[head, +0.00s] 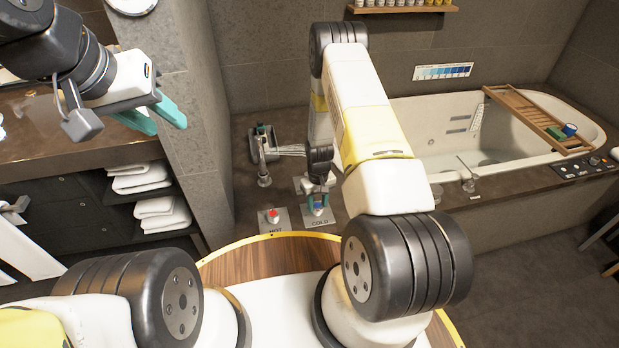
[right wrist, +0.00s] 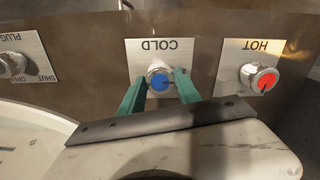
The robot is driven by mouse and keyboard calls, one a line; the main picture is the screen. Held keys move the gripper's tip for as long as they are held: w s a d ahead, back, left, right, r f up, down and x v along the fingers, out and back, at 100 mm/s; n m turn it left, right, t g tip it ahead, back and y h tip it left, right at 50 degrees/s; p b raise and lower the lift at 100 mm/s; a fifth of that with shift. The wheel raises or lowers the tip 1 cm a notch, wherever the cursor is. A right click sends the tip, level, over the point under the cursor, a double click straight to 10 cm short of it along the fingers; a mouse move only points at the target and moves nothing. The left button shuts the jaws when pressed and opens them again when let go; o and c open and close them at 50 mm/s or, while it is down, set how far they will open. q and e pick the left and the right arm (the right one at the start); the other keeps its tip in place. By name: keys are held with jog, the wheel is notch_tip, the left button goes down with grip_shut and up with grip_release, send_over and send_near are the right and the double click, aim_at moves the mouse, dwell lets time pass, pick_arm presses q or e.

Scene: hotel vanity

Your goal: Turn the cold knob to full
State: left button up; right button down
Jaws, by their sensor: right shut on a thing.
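The cold knob (right wrist: 159,80) has a blue face and a metal rim, on a plate marked COLD (right wrist: 160,50). In the right wrist view my right gripper (right wrist: 159,84) has its green fingers on both sides of the knob, shut on it. In the head view the blue knob (head: 318,203) shows between the fingers of my right gripper (head: 318,195). The plate's text is upside down in the wrist view. A dark line marks the knob's face. My left gripper (head: 160,117), with green fingers apart, is raised at upper left, away from the knobs and empty.
The red hot knob (right wrist: 264,81) sits beside the cold one; it also shows in the head view (head: 272,215). A plug knob (right wrist: 14,65) is on the other side. A bathtub (head: 430,110) with a wooden tray (head: 520,112) stands at the right, and towels (head: 158,212) lie on shelves at left.

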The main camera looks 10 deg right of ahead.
aim_at(317, 205)
jog(key=c, duration=0.9)
grip_release()
jog(key=shift+o, duration=0.2)
jog(key=shift+r, duration=0.1)
notch_tip(317, 205, up, 8)
jog(key=shift+f, duration=0.2)
